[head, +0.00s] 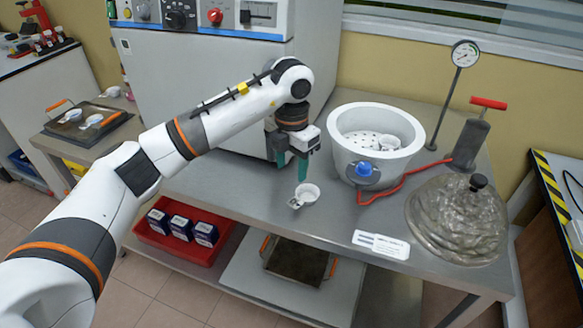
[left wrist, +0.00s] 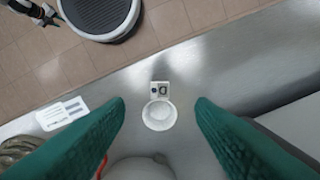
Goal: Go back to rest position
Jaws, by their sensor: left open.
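My left gripper (head: 292,163) hangs over the steel table (head: 245,205), its green fingers pointing down. In the left wrist view its fingers (left wrist: 160,118) are spread wide apart with nothing between them at their height. A small white cup with a tab handle (head: 305,195) stands on the table just below and in front of the fingers. The cup also shows in the left wrist view (left wrist: 159,115), lying beyond the gap between the fingers, apart from them.
A white pot (head: 345,165) with a perforated inside stands right of the gripper, a red hose leading to a hand pump (head: 468,140). A gauge (head: 465,54), a stone-like lid (head: 458,220) and a label card (head: 381,244) are further right. A large grey machine (head: 200,75) stands close behind my arm.

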